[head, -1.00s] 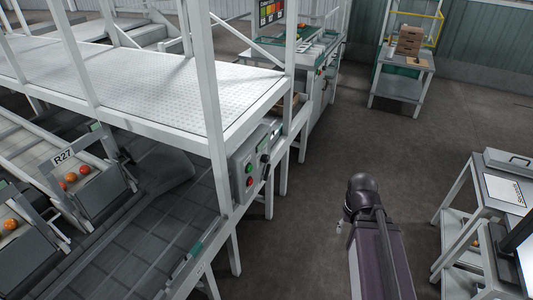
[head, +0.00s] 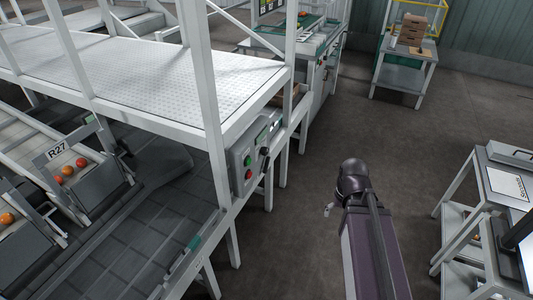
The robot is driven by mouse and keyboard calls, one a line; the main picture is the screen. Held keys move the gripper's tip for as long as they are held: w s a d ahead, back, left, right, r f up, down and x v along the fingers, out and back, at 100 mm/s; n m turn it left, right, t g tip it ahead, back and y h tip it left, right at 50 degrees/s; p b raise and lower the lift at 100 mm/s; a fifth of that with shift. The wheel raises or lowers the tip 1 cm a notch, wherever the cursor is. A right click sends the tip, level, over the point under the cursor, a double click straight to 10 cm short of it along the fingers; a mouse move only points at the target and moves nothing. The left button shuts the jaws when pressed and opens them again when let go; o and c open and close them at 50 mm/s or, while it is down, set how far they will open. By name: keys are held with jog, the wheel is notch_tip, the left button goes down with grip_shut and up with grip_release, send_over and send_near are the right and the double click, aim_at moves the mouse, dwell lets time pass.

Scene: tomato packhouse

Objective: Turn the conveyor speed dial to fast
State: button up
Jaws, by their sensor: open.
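The conveyor control box (head: 243,176) is grey and mounted on the white frame at the centre of the head view. Its face carries a green button, a red button and a small display. A black dial (head: 264,158) shows at its right part; its pointer setting is too small to read. My arm rises from the bottom right of centre. Only a small pale tip of my gripper (head: 328,209) shows beside the dark arm joint, right of the box and apart from it. The rest of the gripper is hidden behind the arm; nothing shows in it.
White frame posts (head: 204,100) and a perforated deck (head: 150,75) stand left of and above the box. Tomatoes sit in trays near the R27 sign (head: 60,149). A grey side table (head: 490,190) stands at right. Open floor (head: 310,200) lies between.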

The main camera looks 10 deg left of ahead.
jog(key=w+a+f+n+y+b, duration=0.2)
jog(key=w+a+f+y+b, duration=0.1)
jog(key=w+a+f+b, duration=0.3)
jog(key=n+t+y+b, duration=0.5)
jog(key=y+b, duration=0.9)
jog(key=b, duration=1)
send_near(267, 152)
jog(key=s+d+t, duration=0.1)
jog(key=s+d, duration=0.1)
jog(key=d, duration=0.1)
jog(key=shift+w+a+f+m, duration=0.1)
jog(key=shift+w+m, duration=0.1)
jog(key=shift+m, duration=0.1)
jog(key=shift+a, duration=0.1)
jog(key=shift+x, duration=6.8)
jog(key=shift+f, duration=0.1)
jog(key=c, duration=1.1)
